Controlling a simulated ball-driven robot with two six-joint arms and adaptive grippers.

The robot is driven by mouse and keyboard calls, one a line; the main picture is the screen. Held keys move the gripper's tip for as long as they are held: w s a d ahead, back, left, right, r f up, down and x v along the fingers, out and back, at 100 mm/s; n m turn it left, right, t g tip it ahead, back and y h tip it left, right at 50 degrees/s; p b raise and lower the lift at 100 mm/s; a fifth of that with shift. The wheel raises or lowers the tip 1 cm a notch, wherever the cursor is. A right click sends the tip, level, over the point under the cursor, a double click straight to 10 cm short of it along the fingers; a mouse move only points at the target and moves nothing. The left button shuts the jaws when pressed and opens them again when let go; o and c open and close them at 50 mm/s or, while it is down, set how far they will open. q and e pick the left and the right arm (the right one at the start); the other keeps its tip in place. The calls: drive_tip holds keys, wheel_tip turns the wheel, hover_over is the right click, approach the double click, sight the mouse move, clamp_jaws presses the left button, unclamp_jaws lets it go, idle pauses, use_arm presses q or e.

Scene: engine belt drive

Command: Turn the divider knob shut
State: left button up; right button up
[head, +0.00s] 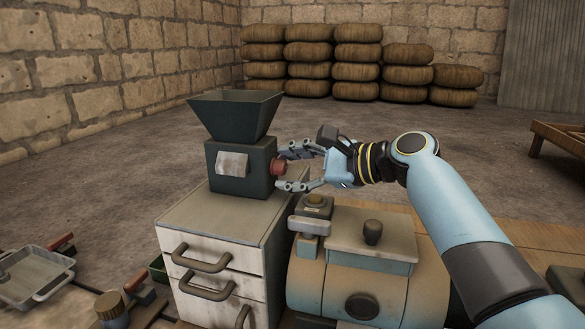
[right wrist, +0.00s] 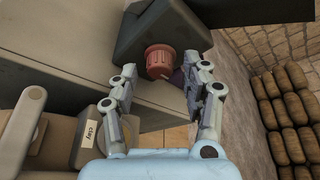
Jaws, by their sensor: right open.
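The divider knob is a red ribbed knob (head: 279,167) on the right side of a dark green box with a hopper (head: 236,115) on top. In the right wrist view the knob (right wrist: 160,60) sits just beyond my open fingers, between their tips. My right gripper (head: 291,168) is open, with one finger above and one below the knob in the head view. It also shows in the right wrist view (right wrist: 163,85); I cannot tell whether a finger touches the knob. My left gripper is not in view.
The divider stands on a white drawer cabinet (head: 216,216). A rounded blue-and-tan machine (head: 360,270) with a dark lid knob stands at its right. A metal tray (head: 34,277) lies at the far left. Stacked sacks (head: 340,65) are far behind on open floor.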

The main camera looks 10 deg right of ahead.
drive_tip(key=c, duration=0.4)
clamp_jaws()
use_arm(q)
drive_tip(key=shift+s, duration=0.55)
